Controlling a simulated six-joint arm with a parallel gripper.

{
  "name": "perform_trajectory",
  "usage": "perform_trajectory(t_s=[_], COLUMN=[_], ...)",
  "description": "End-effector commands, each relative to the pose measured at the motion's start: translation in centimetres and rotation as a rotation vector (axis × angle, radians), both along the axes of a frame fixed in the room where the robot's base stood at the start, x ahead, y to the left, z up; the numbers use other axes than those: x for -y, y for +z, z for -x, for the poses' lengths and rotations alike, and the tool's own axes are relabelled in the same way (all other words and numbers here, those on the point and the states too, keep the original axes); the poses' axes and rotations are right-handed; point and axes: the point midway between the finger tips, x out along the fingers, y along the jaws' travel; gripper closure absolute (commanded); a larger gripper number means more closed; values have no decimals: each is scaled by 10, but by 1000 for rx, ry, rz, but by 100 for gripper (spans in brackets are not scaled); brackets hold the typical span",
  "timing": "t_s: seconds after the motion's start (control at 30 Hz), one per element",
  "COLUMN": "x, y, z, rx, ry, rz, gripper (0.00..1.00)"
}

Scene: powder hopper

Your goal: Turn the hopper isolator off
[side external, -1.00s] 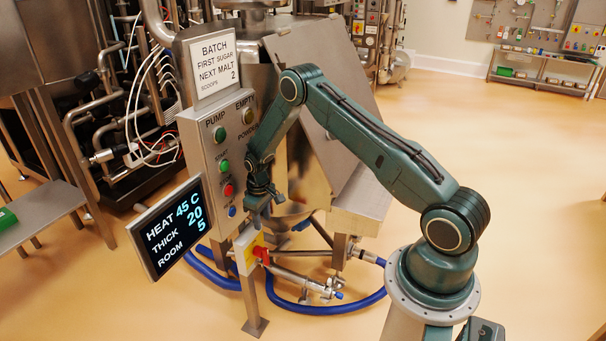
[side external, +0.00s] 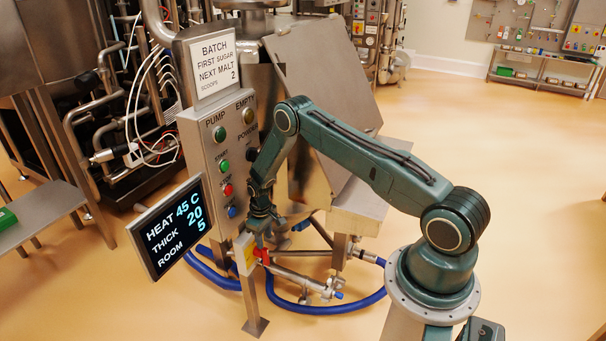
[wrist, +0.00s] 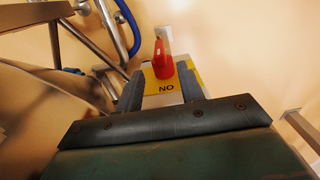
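The hopper isolator (side external: 248,262) is a small box with a yellow plate, mounted low on the post under the control panel. Its red handle (side external: 264,254) shows at the front, partly hidden by my gripper (side external: 262,234), which is just above it. In the wrist view the yellow plate (wrist: 153,84) carries a label that reads "ON" upside down. The red handle (wrist: 162,60) stands up from the plate, lying between and beyond my gripper's fingers (wrist: 161,84). The fingers are apart, one on each side of the plate. I cannot tell whether they touch the box.
The control panel (side external: 200,150) with several buttons rises directly above the isolator. A display (side external: 168,228) sits to the left. A blue hose (side external: 330,308) and steel pipes (side external: 305,278) run close below and beside. The floor to the right is clear.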

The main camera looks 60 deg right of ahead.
Motion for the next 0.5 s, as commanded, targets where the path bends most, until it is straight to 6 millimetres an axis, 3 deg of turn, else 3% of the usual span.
perform_trajectory(t_s=[0.2,0.5], x=[0,0], y=[-28,-50], z=[1,0], rx=[-2,-1], ry=[0,0], rz=[-1,0], gripper=[62,62])
